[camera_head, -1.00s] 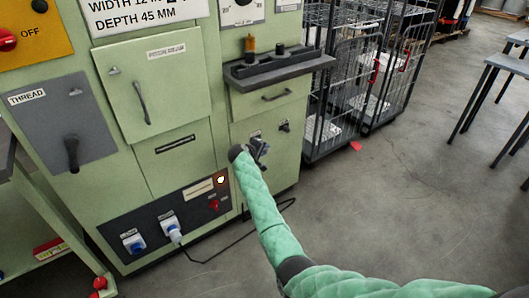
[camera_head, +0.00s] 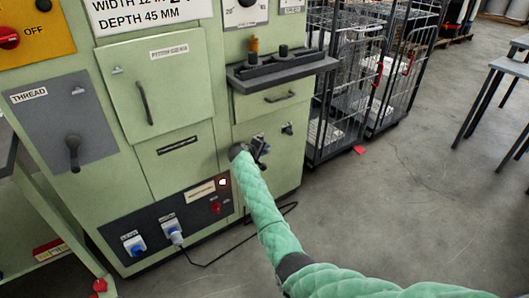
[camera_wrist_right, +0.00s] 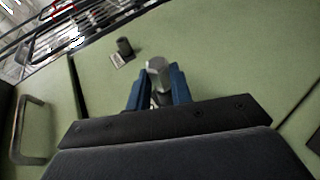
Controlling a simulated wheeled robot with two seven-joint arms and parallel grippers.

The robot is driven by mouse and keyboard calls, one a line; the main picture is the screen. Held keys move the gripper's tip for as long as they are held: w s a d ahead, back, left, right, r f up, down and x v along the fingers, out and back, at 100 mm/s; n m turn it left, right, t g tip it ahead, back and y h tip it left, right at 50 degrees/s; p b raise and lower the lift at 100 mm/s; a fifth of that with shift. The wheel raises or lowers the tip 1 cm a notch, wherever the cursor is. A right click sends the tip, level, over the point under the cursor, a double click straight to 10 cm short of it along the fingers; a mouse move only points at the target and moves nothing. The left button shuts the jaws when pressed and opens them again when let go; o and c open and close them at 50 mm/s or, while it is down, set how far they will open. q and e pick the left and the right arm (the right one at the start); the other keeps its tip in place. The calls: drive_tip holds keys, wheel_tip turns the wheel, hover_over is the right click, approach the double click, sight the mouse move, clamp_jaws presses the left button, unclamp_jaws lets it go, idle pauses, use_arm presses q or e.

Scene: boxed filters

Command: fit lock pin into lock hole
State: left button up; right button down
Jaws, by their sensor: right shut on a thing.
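My right gripper (camera_head: 260,148) is at the lower right front of the green machine, below the drawer. In the right wrist view its two blue fingers (camera_wrist_right: 158,92) are shut on a light grey piece with a hexagonal end (camera_wrist_right: 158,66), which looks like the lock pin. The piece points toward the green panel; I cannot tell whether it touches it. A dark round knob or peg (camera_wrist_right: 124,46) stands on the panel beside a small label, up and left of the fingers; it also shows in the head view (camera_head: 287,128). No lock hole can be made out. My left gripper is not in view.
A drawer with a handle (camera_head: 280,97) and a dark shelf (camera_head: 282,68) are above my right gripper. A wire cage trolley (camera_head: 328,125) stands to the right of the machine. A black cable (camera_head: 215,262) lies on the floor.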

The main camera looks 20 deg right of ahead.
drive_tip(key=shift+w, duration=0.1)
drive_tip(key=c, duration=1.2)
unclamp_jaws()
drive_tip(key=shift+o, duration=0.2)
drive_tip(key=v, duration=0.7)
drive_tip(key=shift+s+a+r, duration=0.2)
drive_tip(key=shift+a+r, duration=0.05)
